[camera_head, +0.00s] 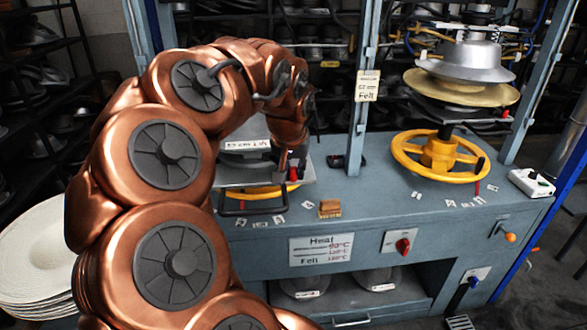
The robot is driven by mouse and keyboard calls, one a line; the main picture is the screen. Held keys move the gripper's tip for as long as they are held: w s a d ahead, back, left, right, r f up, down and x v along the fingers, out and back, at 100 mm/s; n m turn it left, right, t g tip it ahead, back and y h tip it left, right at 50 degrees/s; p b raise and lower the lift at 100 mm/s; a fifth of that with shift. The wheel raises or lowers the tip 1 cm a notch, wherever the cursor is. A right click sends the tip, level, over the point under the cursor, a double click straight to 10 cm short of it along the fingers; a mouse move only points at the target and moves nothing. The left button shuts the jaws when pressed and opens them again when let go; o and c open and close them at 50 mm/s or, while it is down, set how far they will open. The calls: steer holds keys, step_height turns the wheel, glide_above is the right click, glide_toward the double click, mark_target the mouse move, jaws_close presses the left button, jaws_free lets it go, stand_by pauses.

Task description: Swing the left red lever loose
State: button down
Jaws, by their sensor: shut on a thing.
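A small red lever (293,174) shows at the right edge of the left press's grey plate (310,163). My gripper (286,162) is at this lever and shut on it. My copper-coloured arm reaches over the bench from the left and hides most of the left press. How far the lever is turned cannot be made out.
The right press has a yellow handwheel (440,155) and a metal hat form (462,62) above it. A blue upright post (362,100) stands close to the right of my gripper. A wooden block (329,209) and paper labels lie on the bench (380,205). White hats (35,255) are stacked at left.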

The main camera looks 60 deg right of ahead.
steer(key=shift+d+n, duration=0.1)
steer(key=shift+n, duration=0.3)
steer(key=shift+d+n+t+b, duration=0.4)
steer(key=shift+n+t+b, duration=0.15)
steer(key=shift+n, duration=0.45)
steer(key=n+b, duration=0.1)
steer(key=d+n+y+b, duration=0.1)
steer(key=shift+s+f+n+t, duration=0.1)
steer(key=shift+f+n+t, duration=0.1)
steer(key=shift+n+t, duration=0.15)
steer(key=n+b, duration=0.1)
steer(key=b, duration=0.1)
steer(key=d+n+y+b, duration=0.1)
steer(key=n, duration=0.1)
steer(key=shift+n+t+b, duration=0.25)
steer(key=shift+t+b, duration=0.15)
steer(key=shift+w+d+r+n+y+b, duration=0.1)
steer(key=shift+w+d+n+y+b, duration=0.2)
steer(key=shift+n+b, duration=0.45)
steer(key=shift+w+d+n+y+b, duration=0.1)
steer(key=shift+d+n+y+b, duration=0.15)
steer(key=shift+n+y+b, duration=0.45)
steer(key=shift+r+n, duration=0.1)
steer(key=shift+n, duration=0.25)
steer(key=c, duration=1)
jaws_free()
steer(key=shift+c, duration=0.2)
